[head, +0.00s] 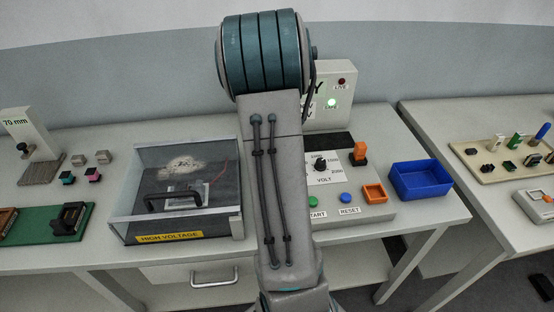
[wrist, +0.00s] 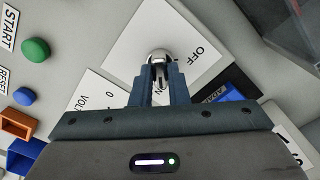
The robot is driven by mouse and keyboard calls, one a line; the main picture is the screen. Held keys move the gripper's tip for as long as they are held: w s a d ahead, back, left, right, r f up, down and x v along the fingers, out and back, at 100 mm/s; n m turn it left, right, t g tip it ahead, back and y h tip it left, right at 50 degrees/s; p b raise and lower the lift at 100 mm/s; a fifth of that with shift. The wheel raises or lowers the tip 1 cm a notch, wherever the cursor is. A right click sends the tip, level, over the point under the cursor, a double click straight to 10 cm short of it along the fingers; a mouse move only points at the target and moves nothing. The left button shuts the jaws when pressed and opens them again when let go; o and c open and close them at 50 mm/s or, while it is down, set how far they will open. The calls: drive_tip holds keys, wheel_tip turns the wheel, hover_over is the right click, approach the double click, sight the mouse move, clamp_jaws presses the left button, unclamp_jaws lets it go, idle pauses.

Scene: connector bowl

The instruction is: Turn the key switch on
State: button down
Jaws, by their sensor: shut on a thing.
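The key switch (wrist: 158,54) shows in the wrist view as a round metal barrel on a white plate (wrist: 134,33). The plate reads OFF to the right of the barrel, and a partly covered label ending in N shows below it. My gripper (wrist: 159,72) is shut on the key, a small metal piece at the barrel. The fingers hide part of the key, and I cannot tell its exact angle. In the head view my arm covers the switch and my gripper.
The wrist view also shows a green START button (wrist: 36,50) and blue RESET button (wrist: 24,96). In the head view, a clear high-voltage box (head: 175,190) stands left of my arm. A volt dial (head: 321,165), orange holder (head: 375,193) and blue bin (head: 420,180) are right.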

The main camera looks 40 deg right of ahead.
idle(0.3)
drive_tip(key=c, duration=1.4)
unclamp_jaws()
wheel_tip(320, 180, up, 14)
drive_tip(key=shift+b, duration=0.3)
drive_tip(key=shift+s+f, duration=0.1)
